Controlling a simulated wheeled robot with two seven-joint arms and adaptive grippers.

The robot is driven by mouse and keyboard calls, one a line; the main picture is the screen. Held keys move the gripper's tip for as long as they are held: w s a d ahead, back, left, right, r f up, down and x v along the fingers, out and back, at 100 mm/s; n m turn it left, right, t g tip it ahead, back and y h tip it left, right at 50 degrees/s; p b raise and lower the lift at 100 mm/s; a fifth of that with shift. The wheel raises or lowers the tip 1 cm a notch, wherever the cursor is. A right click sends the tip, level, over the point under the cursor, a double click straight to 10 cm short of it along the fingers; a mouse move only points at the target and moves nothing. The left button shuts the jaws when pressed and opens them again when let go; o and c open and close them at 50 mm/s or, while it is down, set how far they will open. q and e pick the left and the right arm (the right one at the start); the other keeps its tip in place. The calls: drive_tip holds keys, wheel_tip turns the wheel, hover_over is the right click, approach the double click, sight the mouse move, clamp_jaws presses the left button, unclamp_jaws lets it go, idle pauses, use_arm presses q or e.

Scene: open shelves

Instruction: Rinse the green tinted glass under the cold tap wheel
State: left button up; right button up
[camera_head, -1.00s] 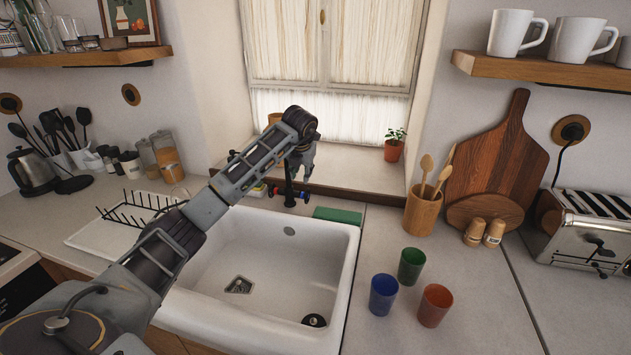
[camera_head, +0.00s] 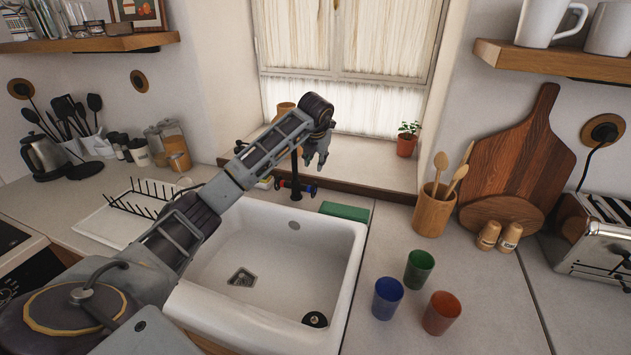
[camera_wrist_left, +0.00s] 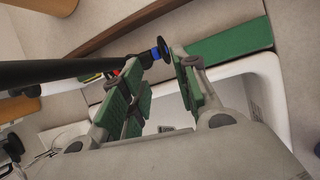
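The green tinted glass (camera_head: 419,268) stands upright on the counter right of the sink, close to a blue glass (camera_head: 387,298) and a red glass (camera_head: 441,313). The dark tap (camera_head: 296,168) rises behind the sink, with a red wheel on its left and the blue cold tap wheel (camera_head: 310,190) on its right. My left gripper (camera_head: 319,157) is above the blue wheel, empty. In the left wrist view its green-padded fingers (camera_wrist_left: 160,72) are apart, with the cold tap wheel (camera_wrist_left: 164,48) just beyond the fingertips. My right gripper is not in view.
A dish rack (camera_head: 140,203) stands at left. A utensil pot (camera_head: 434,213), cutting board (camera_head: 520,160) and toaster (camera_head: 595,235) stand at right.

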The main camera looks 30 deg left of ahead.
sight(315, 183)
use_arm(q)
drive_tip(key=p+x, duration=0.2)
drive_tip(key=x, duration=0.9)
drive_tip(key=shift+d, duration=0.1)
drive_tip(key=shift+x, duration=1.3)
clamp_jaws()
